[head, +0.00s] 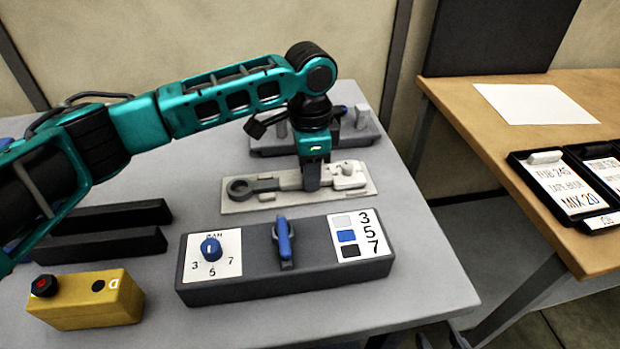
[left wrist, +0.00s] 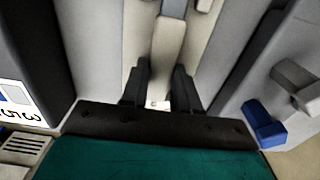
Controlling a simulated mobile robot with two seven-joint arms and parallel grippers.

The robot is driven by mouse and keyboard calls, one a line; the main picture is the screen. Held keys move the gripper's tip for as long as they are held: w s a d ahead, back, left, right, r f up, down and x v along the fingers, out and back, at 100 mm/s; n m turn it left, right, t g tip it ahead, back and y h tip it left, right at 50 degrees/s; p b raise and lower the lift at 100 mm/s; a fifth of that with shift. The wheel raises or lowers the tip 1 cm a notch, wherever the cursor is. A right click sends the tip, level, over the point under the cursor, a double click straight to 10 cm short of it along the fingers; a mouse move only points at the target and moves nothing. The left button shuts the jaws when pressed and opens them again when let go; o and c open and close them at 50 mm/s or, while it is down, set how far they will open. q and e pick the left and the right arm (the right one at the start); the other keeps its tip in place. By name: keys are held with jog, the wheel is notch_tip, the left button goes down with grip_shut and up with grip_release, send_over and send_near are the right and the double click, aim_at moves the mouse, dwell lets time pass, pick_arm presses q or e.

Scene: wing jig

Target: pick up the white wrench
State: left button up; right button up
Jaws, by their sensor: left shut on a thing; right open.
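My left gripper (head: 312,187) reaches down over a pale base plate (head: 232,206) in the head view. Its fingers are shut on a pale bar, which I take to be the white wrench (head: 290,180). In the left wrist view the white wrench (left wrist: 166,48) runs up between the two dark fingers (left wrist: 158,100). A dark grey ring-ended piece (head: 240,188) lies at the plate's left end, and a white knobbed block (head: 348,176) is at its right. The fingers hide part of the bar. I cannot tell whether it is lifted off the plate. My right gripper is not in view.
A dark control box (head: 285,260) with a blue knob and blue lever stands in front of the plate. A grey rack with posts (head: 360,140) stands behind. A yellow button box (head: 85,300) and dark bars (head: 100,245) are left. A wooden table (head: 470,105) is right.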

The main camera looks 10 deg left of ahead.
pick_arm(q)
grip_shut()
jog(key=shift+r, duration=0.15)
notch_tip(320, 180, up, 20)
jog(key=p, duration=0.3)
dwell(0.6)
